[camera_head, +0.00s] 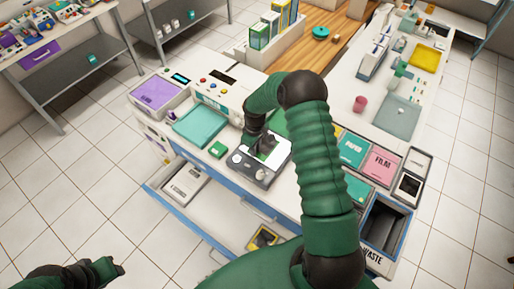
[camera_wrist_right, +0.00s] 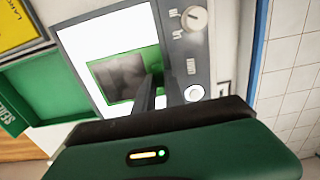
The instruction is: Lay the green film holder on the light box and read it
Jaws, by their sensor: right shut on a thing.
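The light box (camera_head: 262,176) sits on the cart top in the head view. In the right wrist view the light box (camera_wrist_right: 185,62) shows its lit white panel, with a knob and a round button on its grey side strip. The green film holder (camera_wrist_right: 102,72), with a dark grey picture in its window, is over the lit panel. My right gripper (camera_wrist_right: 158,92) is shut on the film holder's edge; whether the holder touches the panel I cannot tell. In the head view my right gripper (camera_head: 264,148) hides most of it. My left gripper (camera_head: 118,268) is away from the cart, low at the left.
A teal tray (camera_head: 200,126) and a small green box (camera_head: 217,150) lie left of the light box. An open drawer (camera_head: 215,215) juts out below. Bins marked paper and film (camera_head: 382,162) and a waste bin (camera_head: 382,228) stand at the right.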

